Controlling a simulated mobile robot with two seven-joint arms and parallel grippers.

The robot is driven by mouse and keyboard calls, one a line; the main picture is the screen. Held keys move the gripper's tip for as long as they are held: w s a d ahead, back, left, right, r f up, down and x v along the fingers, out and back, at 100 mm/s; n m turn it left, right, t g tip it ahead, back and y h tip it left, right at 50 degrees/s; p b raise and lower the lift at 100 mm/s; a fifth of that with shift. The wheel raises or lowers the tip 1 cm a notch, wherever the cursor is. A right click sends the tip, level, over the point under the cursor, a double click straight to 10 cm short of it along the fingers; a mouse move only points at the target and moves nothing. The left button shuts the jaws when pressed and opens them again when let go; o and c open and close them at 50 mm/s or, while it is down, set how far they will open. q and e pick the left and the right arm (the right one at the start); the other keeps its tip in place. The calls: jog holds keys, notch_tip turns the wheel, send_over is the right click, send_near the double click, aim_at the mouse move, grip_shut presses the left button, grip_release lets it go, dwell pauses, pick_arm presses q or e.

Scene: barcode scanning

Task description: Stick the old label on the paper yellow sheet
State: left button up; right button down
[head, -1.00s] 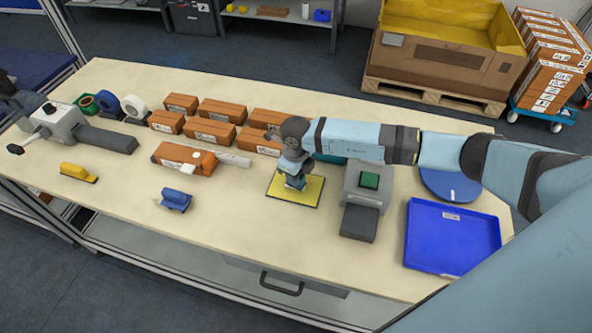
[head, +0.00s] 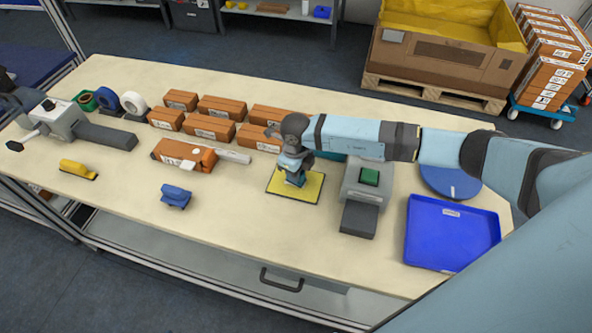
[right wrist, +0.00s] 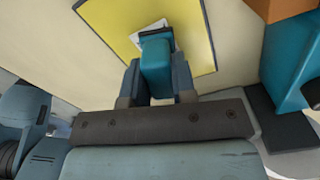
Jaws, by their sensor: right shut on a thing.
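The yellow sheet (head: 311,193) lies flat near the middle of the table. My right gripper (head: 295,182) is above it, pointing down. In the right wrist view my right gripper (right wrist: 157,85) is shut on a teal block-like tool (right wrist: 156,65). A small white label (right wrist: 154,32) shows at the tool's tip, over the yellow sheet (right wrist: 190,55). I cannot tell whether the label is on the sheet or still touches the tool.
A grey device with a green button (head: 369,177) stands just right of the sheet. A blue tray (head: 452,232) and a blue disc (head: 451,182) are farther right. Several brown boxes (head: 208,127) stand behind. The table front left of the sheet is clear around a blue tool (head: 175,196).

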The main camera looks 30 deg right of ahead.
jog(key=shift+f+b, duration=0.5)
jog(key=shift+f, duration=0.1)
dwell(1.3)
jog(key=shift+r+p, duration=2.05)
jog(key=shift+r, duration=1.5)
